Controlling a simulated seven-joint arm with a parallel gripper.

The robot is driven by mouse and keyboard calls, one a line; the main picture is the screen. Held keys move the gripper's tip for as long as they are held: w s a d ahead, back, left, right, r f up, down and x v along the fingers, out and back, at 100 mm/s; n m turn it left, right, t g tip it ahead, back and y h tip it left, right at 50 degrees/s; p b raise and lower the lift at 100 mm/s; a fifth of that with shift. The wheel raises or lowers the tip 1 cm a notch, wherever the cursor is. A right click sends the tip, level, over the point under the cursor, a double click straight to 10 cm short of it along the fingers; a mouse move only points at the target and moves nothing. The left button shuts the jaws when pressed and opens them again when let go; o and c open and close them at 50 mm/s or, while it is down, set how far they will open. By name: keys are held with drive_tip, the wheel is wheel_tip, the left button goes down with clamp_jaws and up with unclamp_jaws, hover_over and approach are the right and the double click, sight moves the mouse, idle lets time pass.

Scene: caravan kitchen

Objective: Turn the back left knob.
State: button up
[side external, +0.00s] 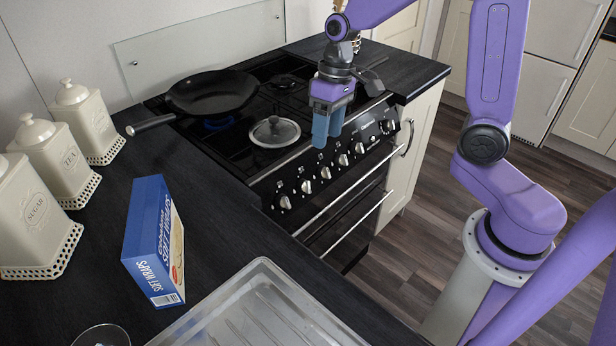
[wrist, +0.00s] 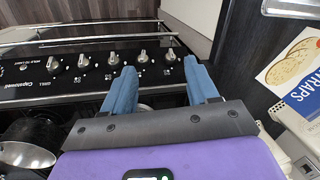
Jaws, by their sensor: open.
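The stove's row of silver knobs runs along its front panel (side external: 335,167). The knobs also show in the wrist view, with one knob (wrist: 142,56) lying beyond the gap between my fingers. I cannot tell from the markings which one is the back left knob. My gripper (side external: 329,140) is above the panel, over the middle of the row, with blue fingers pointing down. In the wrist view my gripper (wrist: 162,78) has its fingers wide apart with nothing between them. I see no contact with a knob.
A lid (side external: 274,132) lies on the front left. Oven rails (side external: 338,203) jut out below the knobs. A blue wraps box (side external: 155,240) and canisters (side external: 92,120) stand left.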

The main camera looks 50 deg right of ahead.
drive_tip(key=w+d+f+m, duration=0.1)
drive_tip(key=w+d+m, duration=0.2)
drive_tip(key=w+d, duration=0.15)
approach(307, 181)
drive_tip(key=shift+m+t+y, duration=0.3)
drive_tip(key=shift+t+y, duration=0.1)
drive_tip(key=x, duration=0.5)
drive_tip(key=s+x, duration=0.1)
drive_tip(key=x, duration=0.2)
drive_tip(key=shift+d+f, duration=0.15)
drive_tip(key=shift+f, duration=0.2)
drive_tip(key=shift+c, duration=0.2)
drive_tip(key=c, duration=1)
